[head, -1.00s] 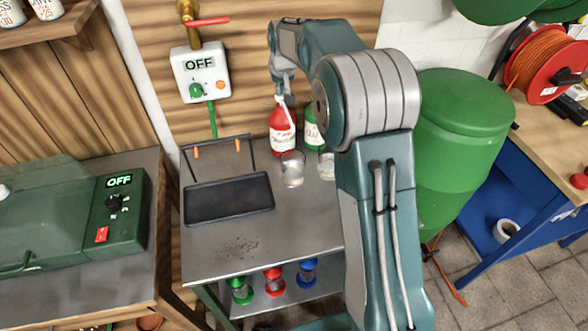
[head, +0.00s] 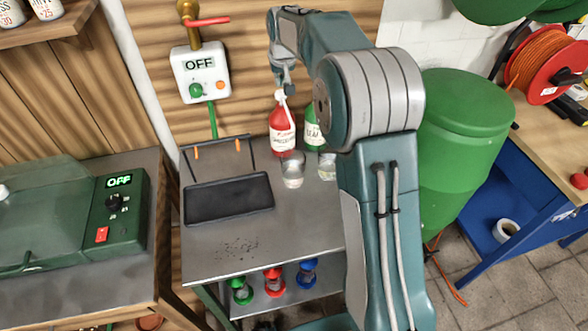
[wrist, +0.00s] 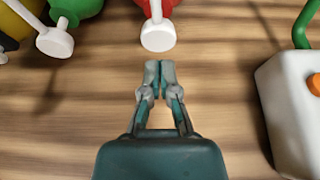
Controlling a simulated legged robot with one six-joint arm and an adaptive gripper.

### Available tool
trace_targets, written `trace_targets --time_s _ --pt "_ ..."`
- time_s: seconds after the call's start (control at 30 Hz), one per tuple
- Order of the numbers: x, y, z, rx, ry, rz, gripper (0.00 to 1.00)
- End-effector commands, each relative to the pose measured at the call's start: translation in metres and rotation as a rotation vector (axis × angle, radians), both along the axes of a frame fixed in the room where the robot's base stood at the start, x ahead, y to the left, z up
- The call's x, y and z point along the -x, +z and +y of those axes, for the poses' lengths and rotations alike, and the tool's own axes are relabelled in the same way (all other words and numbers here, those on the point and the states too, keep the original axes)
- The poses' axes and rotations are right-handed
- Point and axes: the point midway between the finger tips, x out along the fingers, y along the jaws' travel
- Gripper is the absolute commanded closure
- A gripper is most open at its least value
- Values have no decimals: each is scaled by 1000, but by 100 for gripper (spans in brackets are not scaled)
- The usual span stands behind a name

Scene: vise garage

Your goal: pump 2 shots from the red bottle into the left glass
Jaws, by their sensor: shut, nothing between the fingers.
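The red bottle (head: 283,140) stands upright at the back of the metal table, with its white pump head (head: 281,97) on top. In the wrist view the white pump head (wrist: 158,36) shows at the top with a little of the red bottle (wrist: 153,8). My gripper (head: 288,88) is shut and empty, right by the top of the pump. In the wrist view my gripper's fingertips (wrist: 161,68) are together and just short of the pump head in the picture. The left glass (head: 292,172) stands in front of the red bottle. Its contents are unclear.
A green bottle (head: 314,132) and a second glass (head: 327,167) stand just right, partly hidden by my arm. A black tray (head: 229,200) lies to the left. A switch box (head: 200,72) reading OFF hangs on the wall. The table's front is mostly clear.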

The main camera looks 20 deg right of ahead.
Motion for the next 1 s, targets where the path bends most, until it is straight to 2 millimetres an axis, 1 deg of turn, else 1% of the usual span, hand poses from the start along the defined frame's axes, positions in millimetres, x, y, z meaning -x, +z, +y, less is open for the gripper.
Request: trace_targets --time_s 0.17,1.0 --pt "0 -2 0 0 0 0 100" --pt "0 -28 0 0 0 1 100"
